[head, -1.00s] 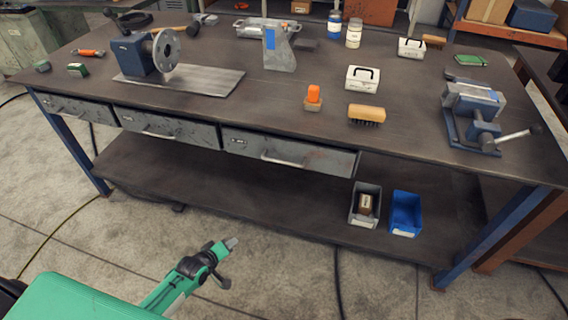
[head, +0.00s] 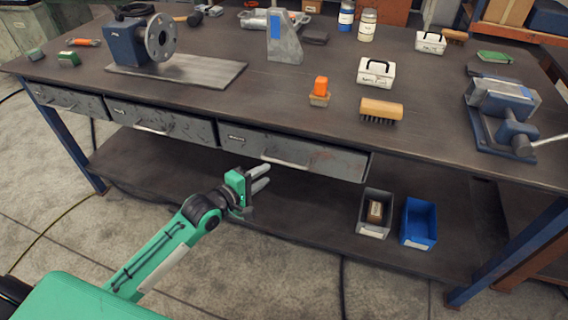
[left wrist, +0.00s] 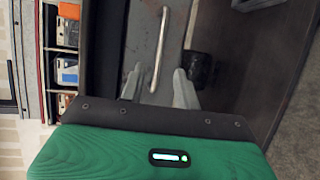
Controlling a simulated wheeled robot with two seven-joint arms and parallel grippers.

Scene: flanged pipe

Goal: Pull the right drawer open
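The right drawer (head: 335,161) is the rightmost of three grey drawers under the bench top. It looks shut. Its bar handle (head: 287,162) runs along its front. My left gripper (head: 265,177) is in front of and below that handle, with its two fingers apart and nothing between them. In the left wrist view the handle (left wrist: 160,48) appears as an upright bar ahead of the open fingers, roughly lined up with the gap between them (left wrist: 157,86). The fingers look apart from the handle. My right gripper is not in view.
The bench (head: 420,145) carries a flanged pipe (head: 160,38), a brush (head: 381,110), a vise (head: 505,110) and other items. A grey bin (head: 374,228) and a blue bin (head: 418,224) sit on the lower shelf (head: 300,210). The floor in front is clear.

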